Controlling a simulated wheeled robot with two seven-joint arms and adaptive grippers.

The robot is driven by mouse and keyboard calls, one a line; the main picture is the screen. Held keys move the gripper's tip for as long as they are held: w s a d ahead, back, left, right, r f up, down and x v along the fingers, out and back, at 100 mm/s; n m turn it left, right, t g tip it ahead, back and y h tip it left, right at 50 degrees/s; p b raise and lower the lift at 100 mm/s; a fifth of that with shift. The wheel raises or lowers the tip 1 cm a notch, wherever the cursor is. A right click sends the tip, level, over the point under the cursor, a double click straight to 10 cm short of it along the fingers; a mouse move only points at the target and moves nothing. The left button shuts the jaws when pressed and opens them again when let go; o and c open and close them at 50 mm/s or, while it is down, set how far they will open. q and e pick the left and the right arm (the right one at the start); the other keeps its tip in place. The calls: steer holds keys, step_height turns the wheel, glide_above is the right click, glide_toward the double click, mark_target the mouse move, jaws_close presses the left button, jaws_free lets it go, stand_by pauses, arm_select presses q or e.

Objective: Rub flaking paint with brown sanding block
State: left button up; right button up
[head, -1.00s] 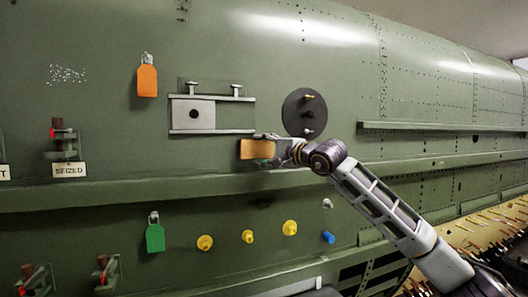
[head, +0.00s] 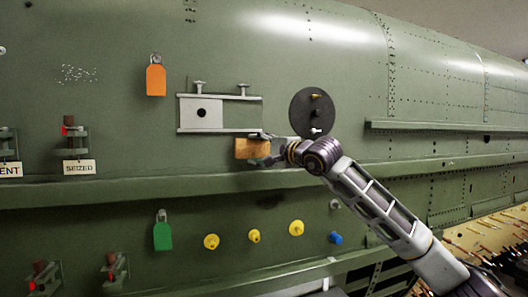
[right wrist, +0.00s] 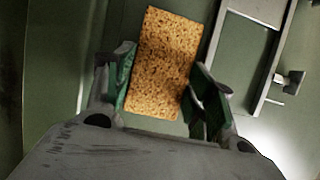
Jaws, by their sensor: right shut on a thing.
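The brown sanding block (head: 250,149) is in my right gripper (head: 268,149), just below the framed white plate on the green fuselage. In the right wrist view the block (right wrist: 163,62) has a speckled, grainy face and sits between the two green-padded fingers of the right gripper (right wrist: 160,88), which is shut on it. A patch of pale flakes (head: 80,74), which looks like the flaking paint, is on the skin at the upper left, well away from the block. My left gripper is not in view.
A white plate in rails (head: 201,113), an orange tag (head: 156,79) and a dark disc (head: 312,112) lie around the block. A ledge (head: 120,187) runs below. A green tag (head: 162,235), yellow knobs (head: 254,236) and a latch marked SEIZED (head: 78,168) also stick out.

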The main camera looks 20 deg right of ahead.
steer(key=shift+a, duration=0.1)
stand_by(0.4)
steer(key=shift+s+f+b, duration=0.1)
steer(key=shift+s+b, duration=1.3)
steer(key=shift+s, duration=0.55)
steer(key=shift+s+b, duration=0.5)
steer(key=shift+s, duration=0.55)
steer(key=shift+s, duration=0.1)
steer(key=shift+s+b, duration=0.8)
steer(key=shift+s, duration=0.55)
